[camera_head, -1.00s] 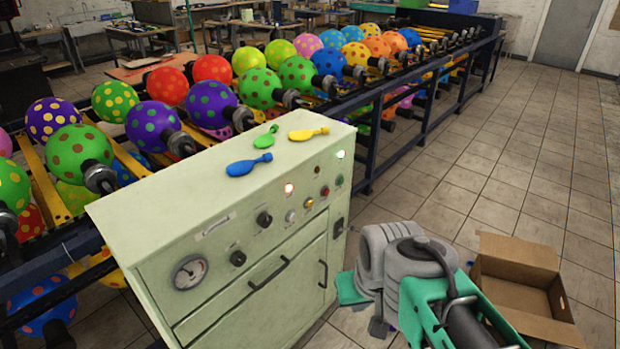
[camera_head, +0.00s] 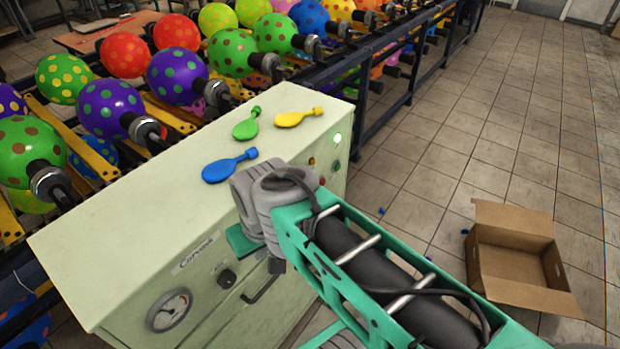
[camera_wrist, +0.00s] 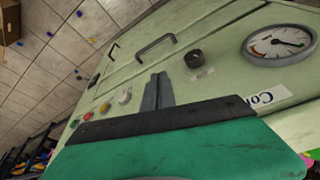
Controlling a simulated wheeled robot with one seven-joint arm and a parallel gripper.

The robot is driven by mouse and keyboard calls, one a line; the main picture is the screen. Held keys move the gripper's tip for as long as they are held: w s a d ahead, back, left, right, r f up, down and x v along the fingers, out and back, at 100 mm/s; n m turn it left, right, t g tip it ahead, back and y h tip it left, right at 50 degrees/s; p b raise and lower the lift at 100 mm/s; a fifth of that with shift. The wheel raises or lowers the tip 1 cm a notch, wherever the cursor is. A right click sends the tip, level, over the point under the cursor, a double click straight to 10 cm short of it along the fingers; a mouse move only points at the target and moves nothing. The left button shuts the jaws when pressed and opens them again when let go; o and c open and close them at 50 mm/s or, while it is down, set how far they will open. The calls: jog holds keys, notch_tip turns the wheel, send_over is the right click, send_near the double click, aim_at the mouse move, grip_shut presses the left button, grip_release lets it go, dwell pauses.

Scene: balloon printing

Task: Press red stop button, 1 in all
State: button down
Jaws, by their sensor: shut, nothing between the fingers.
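The red button (camera_wrist: 88,116) is a small round button on the front panel of the pale green control cabinet (camera_wrist: 225,75). In the wrist view it sits left of my gripper (camera_wrist: 157,92), between an amber button (camera_wrist: 105,107) and a green one (camera_wrist: 74,124). My gripper's fingers are shut, empty, and in front of the panel between a black knob (camera_wrist: 194,59) and a white button (camera_wrist: 125,97). They are apart from the red button; I cannot tell their gap to the panel.
Blue (camera_head: 229,165), green (camera_head: 246,123) and yellow (camera_head: 298,117) flat balloons lie on the cabinet top. A pressure gauge (camera_wrist: 279,45) and a drawer handle (camera_wrist: 156,47) are on the front. A rack of dotted balloons stands behind. An open cardboard box (camera_head: 515,255) is on the floor at right.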

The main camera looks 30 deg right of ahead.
aim_at(321, 182)
jog(key=shift+d, duration=0.1)
jog(key=w+d+f+m+t+y+b, duration=0.1)
jog(key=w+d+f, duration=0.25)
jog(key=d, duration=0.35)
jog(key=w+d+f+m+y+b, duration=0.1)
jog(key=w+d+f, duration=0.1)
jog(key=w+d, duration=0.45)
jog(key=s+d+f+m+t, duration=0.1)
jog(key=s+d+f+t, duration=0.1)
jog(key=d, duration=0.7)
jog(key=s+d+f+m+t+b, duration=0.1)
jog(key=s+d+f+t, duration=0.1)
jog(key=d, duration=0.8)
jog(key=shift+s+d+f+m, duration=0.15)
jog(key=shift+s+f+m, duration=0.3)
jog(key=shift+s, duration=0.1)
jog(key=w+a, duration=0.3)
jog(key=w, duration=0.5)
jog(key=shift+w, duration=0.2)
